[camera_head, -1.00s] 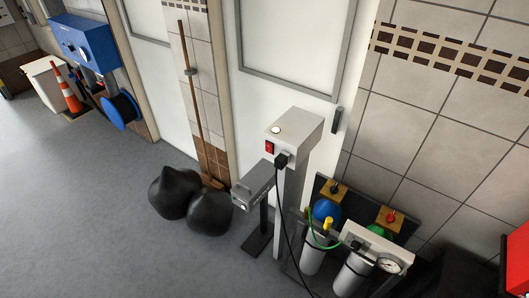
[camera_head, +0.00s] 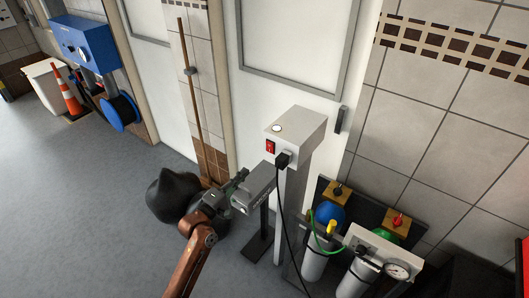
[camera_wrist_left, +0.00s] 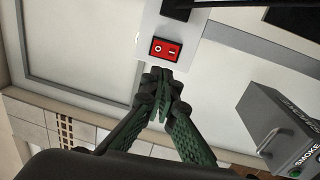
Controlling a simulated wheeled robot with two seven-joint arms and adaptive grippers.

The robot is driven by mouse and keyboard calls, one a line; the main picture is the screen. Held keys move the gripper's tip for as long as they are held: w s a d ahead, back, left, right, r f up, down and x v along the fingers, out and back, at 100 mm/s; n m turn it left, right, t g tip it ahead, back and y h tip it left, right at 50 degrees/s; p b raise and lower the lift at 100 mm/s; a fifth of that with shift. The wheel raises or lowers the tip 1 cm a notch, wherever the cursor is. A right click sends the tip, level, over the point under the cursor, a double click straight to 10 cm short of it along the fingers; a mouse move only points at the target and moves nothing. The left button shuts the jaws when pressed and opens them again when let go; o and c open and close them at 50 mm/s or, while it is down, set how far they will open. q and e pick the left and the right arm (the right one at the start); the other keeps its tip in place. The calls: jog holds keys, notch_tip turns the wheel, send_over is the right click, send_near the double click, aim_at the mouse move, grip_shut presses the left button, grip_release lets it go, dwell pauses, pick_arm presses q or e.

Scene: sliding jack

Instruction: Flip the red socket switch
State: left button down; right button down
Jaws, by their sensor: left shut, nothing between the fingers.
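The red socket switch (camera_head: 270,147) is on the front face of a white box (camera_head: 298,127) on a post, beside a black plug (camera_head: 283,159). In the left wrist view the red switch (camera_wrist_left: 166,48) shows its O and I marks, just beyond the fingertips. My left gripper (camera_head: 243,174) is below and left of the switch in the head view, beside the grey smoke box. In the left wrist view my left gripper (camera_wrist_left: 160,108) has its green fingers shut and empty, pointing at the switch with a gap between. My right gripper is not in view.
The grey smoke box (camera_head: 255,188) stands close to my left gripper; it also shows in the wrist view (camera_wrist_left: 282,128). A black cord hangs from the plug. A filter unit with a gauge (camera_head: 396,269) stands to the right. A black bag (camera_head: 172,192) lies at left.

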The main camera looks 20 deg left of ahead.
aim_at(269, 145)
pick_arm(q)
jog(key=shift+r, duration=0.2)
jog(key=x, duration=1.4)
jog(key=shift+f, duration=0.1)
